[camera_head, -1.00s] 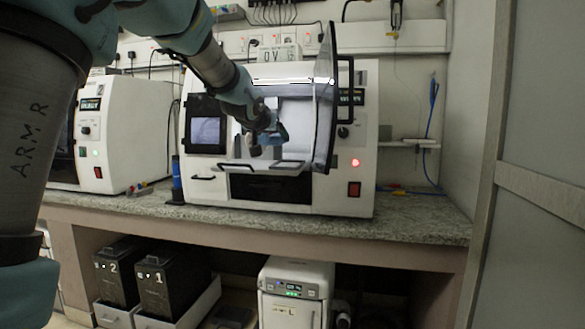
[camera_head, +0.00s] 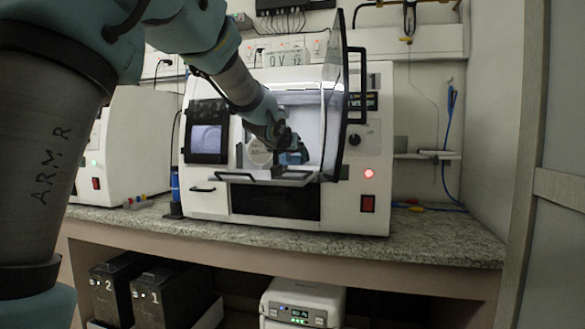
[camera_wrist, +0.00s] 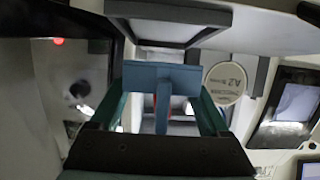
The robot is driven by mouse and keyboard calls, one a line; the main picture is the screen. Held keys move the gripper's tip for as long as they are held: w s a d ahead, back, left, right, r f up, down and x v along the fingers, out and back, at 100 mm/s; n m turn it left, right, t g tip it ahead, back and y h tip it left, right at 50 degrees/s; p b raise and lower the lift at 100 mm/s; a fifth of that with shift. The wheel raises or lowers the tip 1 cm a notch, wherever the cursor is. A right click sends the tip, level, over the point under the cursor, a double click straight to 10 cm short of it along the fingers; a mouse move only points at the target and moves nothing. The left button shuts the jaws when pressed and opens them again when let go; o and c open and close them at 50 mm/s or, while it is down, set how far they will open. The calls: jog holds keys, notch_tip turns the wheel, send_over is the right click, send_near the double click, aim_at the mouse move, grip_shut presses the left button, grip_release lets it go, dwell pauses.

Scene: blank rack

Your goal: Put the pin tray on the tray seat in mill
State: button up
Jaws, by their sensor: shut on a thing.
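The mill (camera_head: 355,205) is the white machine on the counter, its clear door (camera_head: 335,110) swung open. My gripper (camera_head: 292,152) is at its lit opening, above the flat ledge. In the wrist view, my gripper (camera_wrist: 162,85) has its dark green fingers on both sides of a blue-grey T-shaped piece (camera_wrist: 162,72). It is shut on this piece, which seems to be the pin tray; only part of it shows. I cannot make out the tray seat for sure; the arm and gripper cover part of the chamber.
A round disc marked A2 (camera_wrist: 225,83) stands close beside the gripper. The front ledge (camera_head: 265,178) juts out below the opening, and the open door bounds the right side. A blue bottle (camera_head: 175,190) stands left of the mill. Black bins (camera_head: 160,297) are under the counter.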

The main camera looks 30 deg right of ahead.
jog(key=shift+f, duration=0.85)
jog(key=shift+f+b, duration=0.4)
jog(key=shift+b, duration=0.15)
jog(key=shift+f, duration=0.2)
jog(key=o, duration=1.3)
jog(key=shift+r, duration=0.3)
jog(key=b+v, duration=0.3)
jog(key=v, duration=0.9)
jog(key=shift+r+b, duration=0.3)
jog(key=shift+b, duration=0.1)
